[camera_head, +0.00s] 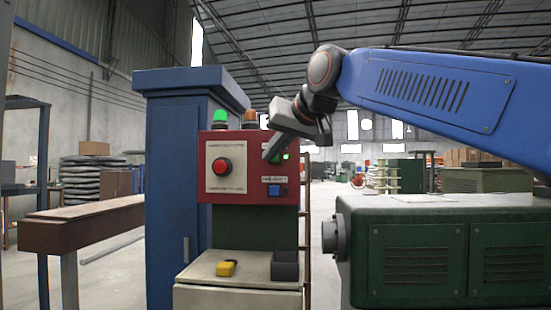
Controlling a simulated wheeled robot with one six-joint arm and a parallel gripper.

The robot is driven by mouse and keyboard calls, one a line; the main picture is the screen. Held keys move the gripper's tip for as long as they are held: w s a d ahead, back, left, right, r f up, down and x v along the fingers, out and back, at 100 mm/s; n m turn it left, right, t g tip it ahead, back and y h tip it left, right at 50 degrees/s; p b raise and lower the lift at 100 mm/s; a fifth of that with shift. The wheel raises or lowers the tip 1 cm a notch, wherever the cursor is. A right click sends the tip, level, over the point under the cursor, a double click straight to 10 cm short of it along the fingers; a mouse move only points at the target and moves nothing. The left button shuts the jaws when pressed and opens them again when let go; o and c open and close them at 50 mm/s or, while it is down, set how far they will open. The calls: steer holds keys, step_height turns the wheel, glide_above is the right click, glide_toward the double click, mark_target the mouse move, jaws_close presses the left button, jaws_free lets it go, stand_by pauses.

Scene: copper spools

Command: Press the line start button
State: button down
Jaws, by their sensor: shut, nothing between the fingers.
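A red control box (208,150) stands on a dark green pedestal. A large red button (222,167) sits on its pale plate at the left. A small green button (285,157) shows at its upper right, partly hidden by my gripper. A blue button (273,191) is below it, under a small label too small to read. My gripper (267,159) is shut and empty, pointing down and left in front of the box's upper right. I cannot tell whether its tip touches the box.
A blue cabinet (165,190) stands behind at left. A green machine (415,207) fills the lower right. A green lamp (220,116) and an orange lamp (250,117) top the box.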

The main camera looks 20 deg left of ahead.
steer(key=w+a, duration=0.2)
steer(key=w, duration=0.6)
steer(key=shift+w, duration=0.2)
steer(key=shift+w, duration=0.1)
stand_by(2.0)
steer(key=shift+w+a, duration=0.15)
steer(key=shift+w, duration=0.15)
steer(key=shift+w+a, duration=0.1)
steer(key=shift+w, duration=0.35)
stand_by(0.8)
steer(key=shift+s, duration=0.15)
steer(key=shift+s+d, duration=0.2)
steer(key=shift+s, duration=0.5)
steer(key=shift+s+d, duration=0.2)
steer(key=shift+s, duration=0.6)
steer(key=shift+s+d, duration=0.2)
steer(key=shift+s, duration=0.65)
steer(key=shift+s+d, duration=0.2)
steer(key=shift+s, duration=0.6)
